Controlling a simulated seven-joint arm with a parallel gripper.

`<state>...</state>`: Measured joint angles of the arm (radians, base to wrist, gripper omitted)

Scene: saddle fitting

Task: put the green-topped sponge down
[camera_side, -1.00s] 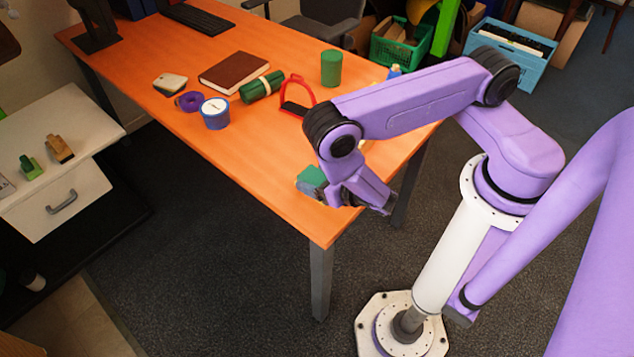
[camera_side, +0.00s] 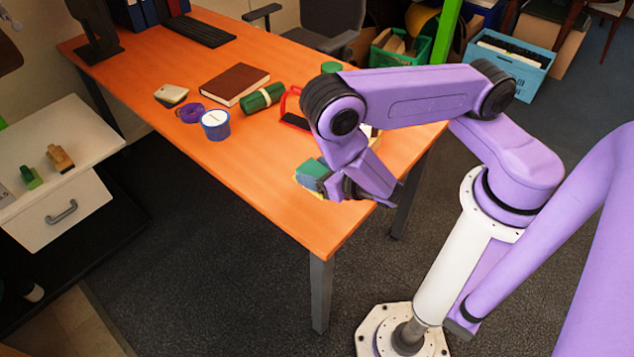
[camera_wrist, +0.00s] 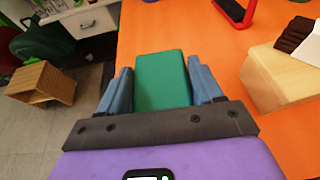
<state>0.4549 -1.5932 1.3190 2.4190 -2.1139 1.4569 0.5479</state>
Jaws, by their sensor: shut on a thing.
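The green-topped sponge (camera_side: 312,169) is in my gripper (camera_side: 328,184) near the table's front corner in the side view. A yellow strip shows along its lower edge, and it looks slightly tilted. In the wrist view, the sponge's flat green top (camera_wrist: 163,80) lies between the two blue-grey fingers of my gripper (camera_wrist: 161,88), which are shut on its sides. The orange table (camera_side: 262,185) is around and beneath it. I cannot tell whether the sponge touches the table; its underside is hidden.
A pale wooden block (camera_wrist: 284,76) stands right of the sponge in the wrist view. A red stirrup (camera_side: 290,103), green roll (camera_side: 262,98), blue-and-white tub (camera_side: 215,125) and brown book (camera_side: 234,84) lie further back. The table's front-left part is clear.

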